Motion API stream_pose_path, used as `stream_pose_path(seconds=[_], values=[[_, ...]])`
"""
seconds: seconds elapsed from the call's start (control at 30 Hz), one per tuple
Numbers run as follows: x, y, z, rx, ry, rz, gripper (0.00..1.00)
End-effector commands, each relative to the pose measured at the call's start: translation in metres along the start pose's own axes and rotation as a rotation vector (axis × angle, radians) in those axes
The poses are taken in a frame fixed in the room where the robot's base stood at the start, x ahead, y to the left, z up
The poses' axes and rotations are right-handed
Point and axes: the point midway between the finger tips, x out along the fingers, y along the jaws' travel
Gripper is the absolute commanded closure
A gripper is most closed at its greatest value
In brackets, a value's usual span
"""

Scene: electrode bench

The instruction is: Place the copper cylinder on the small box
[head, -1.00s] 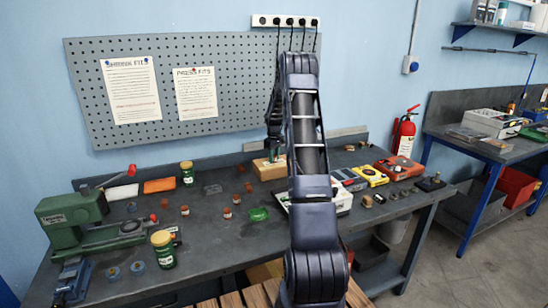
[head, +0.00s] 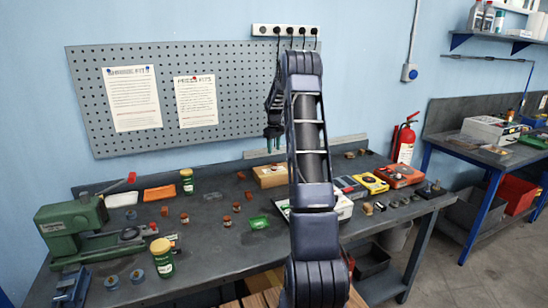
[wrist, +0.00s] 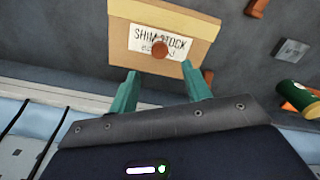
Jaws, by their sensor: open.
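The small box (head: 270,176) is tan and stands at the back of the bench, left of my arm. In the wrist view the box (wrist: 150,14) has a white label reading "SHIM STOCK". A copper cylinder (wrist: 160,50) sits on the label, on top of the box, seen end-on. My gripper (wrist: 160,84) is open, its green fingers apart with nothing between them. In the head view my gripper (head: 273,146) hangs above the box with a gap. The cylinder on the box is too small to make out clearly there.
Several other copper pieces (head: 227,221) lie about the bench. Yellow and red meters (head: 400,175) are at right. A pegboard (head: 240,90) rises behind.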

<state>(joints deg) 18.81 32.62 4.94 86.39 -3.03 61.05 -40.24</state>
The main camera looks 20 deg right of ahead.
Motion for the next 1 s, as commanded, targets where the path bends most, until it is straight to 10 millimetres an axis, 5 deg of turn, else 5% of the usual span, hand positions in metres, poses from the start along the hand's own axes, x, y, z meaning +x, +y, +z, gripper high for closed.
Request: stream_pose_path(seconds=[0.27, 0.43, 1.0], values=[[-0.026, -0.001, 0.000, 0.001, 0.000, 0.000, 0.51], [-0.050, -0.020, 0.007, 0.015, 0.010, 0.014, 0.51], [-0.168, -0.171, 0.096, 0.153, 0.107, 0.094, 0.51]])
